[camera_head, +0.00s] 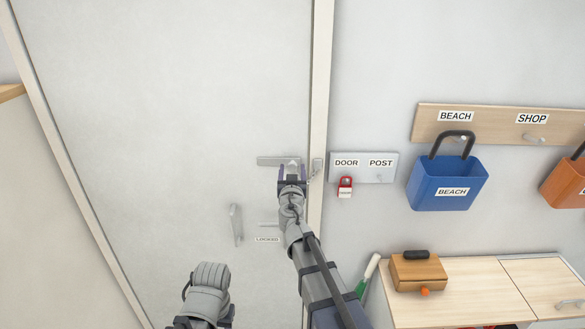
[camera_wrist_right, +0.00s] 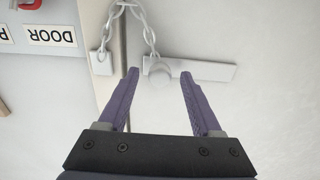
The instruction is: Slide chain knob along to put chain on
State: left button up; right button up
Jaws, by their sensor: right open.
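The chain track (camera_head: 272,160) is a pale metal plate lying level on the white door, near its right edge. In the right wrist view the track (camera_wrist_right: 210,71) appears upside down, with the round chain knob (camera_wrist_right: 159,70) at its end nearest the door frame. The chain (camera_wrist_right: 149,32) hangs in a loop from the knob to a bracket (camera_wrist_right: 102,62) on the frame; the bracket also shows in the head view (camera_head: 317,167). My right gripper (camera_head: 292,172) is open, its fingertips on either side of the knob; contact is not clear. My left arm shows low in the head view, its gripper unseen.
A door handle (camera_head: 236,224) and a LOCKED label (camera_head: 267,239) are lower on the door. Right of the frame are a key board (camera_head: 363,174) with a red-tagged item (camera_head: 345,187), a blue BEACH bag (camera_head: 447,185) and a cabinet (camera_head: 460,300).

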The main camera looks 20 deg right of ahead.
jog(key=shift+x, duration=1.05)
jog(key=shift+s, duration=0.1)
grip_shut()
jog(key=shift+a, duration=0.1)
dwell(0.4)
